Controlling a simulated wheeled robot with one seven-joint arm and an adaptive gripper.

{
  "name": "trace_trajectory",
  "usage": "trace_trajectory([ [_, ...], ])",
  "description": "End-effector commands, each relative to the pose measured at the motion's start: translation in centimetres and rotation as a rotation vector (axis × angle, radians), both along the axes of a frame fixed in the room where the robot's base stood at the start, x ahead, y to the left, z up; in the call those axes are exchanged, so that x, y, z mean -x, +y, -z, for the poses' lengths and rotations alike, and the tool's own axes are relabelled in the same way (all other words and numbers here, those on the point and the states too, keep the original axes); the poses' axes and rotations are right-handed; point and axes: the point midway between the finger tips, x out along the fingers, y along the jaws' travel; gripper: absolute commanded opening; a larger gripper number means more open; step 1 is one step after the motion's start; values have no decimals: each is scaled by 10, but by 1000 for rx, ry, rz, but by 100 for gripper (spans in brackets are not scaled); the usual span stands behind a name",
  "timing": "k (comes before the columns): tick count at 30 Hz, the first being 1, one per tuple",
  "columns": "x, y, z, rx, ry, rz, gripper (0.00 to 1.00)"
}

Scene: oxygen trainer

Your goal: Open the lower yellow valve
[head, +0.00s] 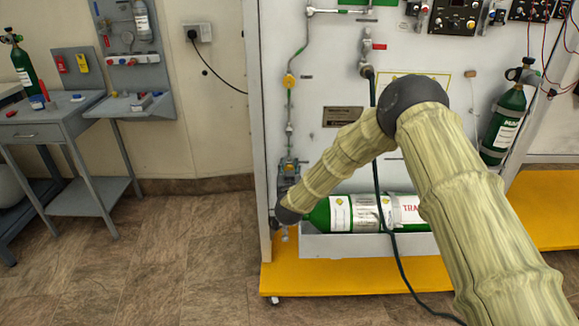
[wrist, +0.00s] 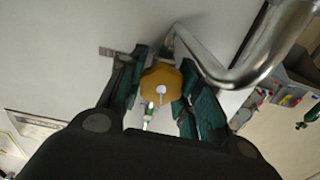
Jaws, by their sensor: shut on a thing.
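The lower yellow valve shows in the wrist view as a rounded yellow knob (wrist: 152,88) with a small pale stem end at its centre. My gripper (wrist: 161,80) has one dark green finger on each side of the knob and is shut on it. In the head view my gripper (head: 288,163) is low on the left side of the white panel, on the line of the vertical pipe. Another yellow valve (head: 289,80) sits higher on the same pipe, clear of my gripper.
A thick bent metal pipe (wrist: 246,68) runs close beside my gripper. A dark hose (head: 378,185) hangs down the panel behind my arm.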

Motion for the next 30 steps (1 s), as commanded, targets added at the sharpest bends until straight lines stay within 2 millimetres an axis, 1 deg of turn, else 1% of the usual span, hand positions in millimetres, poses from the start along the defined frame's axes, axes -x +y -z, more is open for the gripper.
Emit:
trace_trajectory([
  [3,0,2,-1,83,0,-2,9],
  [9,0,1,-1,175,-1,-1,9],
  [21,0,1,0,193,0,0,9],
  [22,0,1,0,193,0,0,39],
  [24,0,1,0,193,0,0,52],
  [25,0,1,0,193,0,0,56],
  [30,0,1,0,193,0,0,56],
])
